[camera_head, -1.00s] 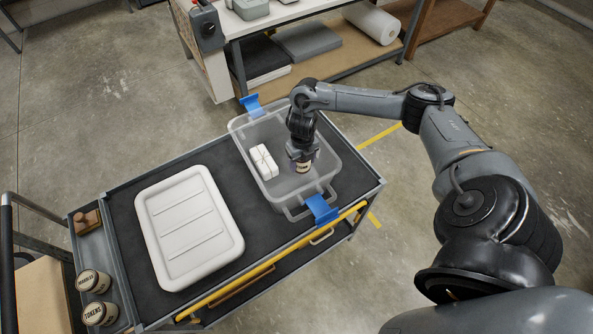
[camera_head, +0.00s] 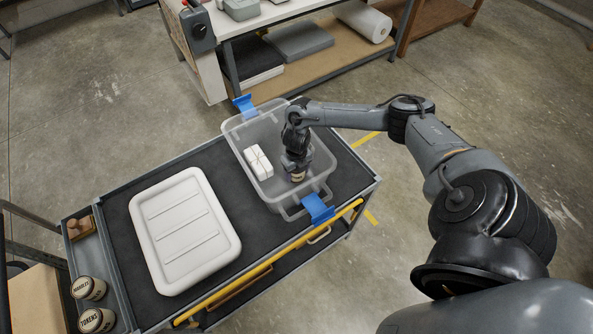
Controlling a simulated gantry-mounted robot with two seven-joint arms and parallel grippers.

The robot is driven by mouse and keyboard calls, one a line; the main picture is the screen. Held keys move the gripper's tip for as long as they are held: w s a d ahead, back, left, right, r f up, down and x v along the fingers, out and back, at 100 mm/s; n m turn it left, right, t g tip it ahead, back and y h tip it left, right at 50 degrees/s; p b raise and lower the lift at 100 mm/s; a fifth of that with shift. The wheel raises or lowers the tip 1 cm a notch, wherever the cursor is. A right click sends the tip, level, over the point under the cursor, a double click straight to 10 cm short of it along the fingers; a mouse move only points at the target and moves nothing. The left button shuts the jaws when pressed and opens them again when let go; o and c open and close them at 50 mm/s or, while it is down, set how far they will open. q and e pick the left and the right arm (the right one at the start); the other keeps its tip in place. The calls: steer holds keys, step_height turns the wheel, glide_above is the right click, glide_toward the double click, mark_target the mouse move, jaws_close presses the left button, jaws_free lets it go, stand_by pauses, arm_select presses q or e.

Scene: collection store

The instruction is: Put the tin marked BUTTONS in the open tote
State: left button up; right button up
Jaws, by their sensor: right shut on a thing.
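The open tote (camera_head: 231,142) is a clear grey bin with blue latches, standing at the far right end of the cart. My right gripper (camera_head: 297,174) reaches down inside the tote and is shut on a small tin (camera_head: 298,177). Most of the tin is hidden by the gripper, and its label cannot be read now. I cannot tell whether the tin touches the tote floor. A white tied packet (camera_head: 258,161) lies in the left part of the tote. My left gripper is not in view.
A white lid (camera_head: 185,230) lies on the dark cart top (camera_head: 121,225). A side tray holds the MARBLES tin (camera_head: 88,288), the TOKENS tin (camera_head: 96,320) and a wooden block (camera_head: 79,228). A workbench (camera_head: 290,18) stands behind the cart.

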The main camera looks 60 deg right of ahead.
steer(key=shift+f, duration=0.15)
steer(key=o, duration=1.3)
steer(key=shift+r, duration=0.3)
step_height(320, 180, up, 10)
steer(key=shift+r+p, duration=0.2)
steer(key=shift+p, duration=0.25)
steer(key=shift+r, duration=0.7)
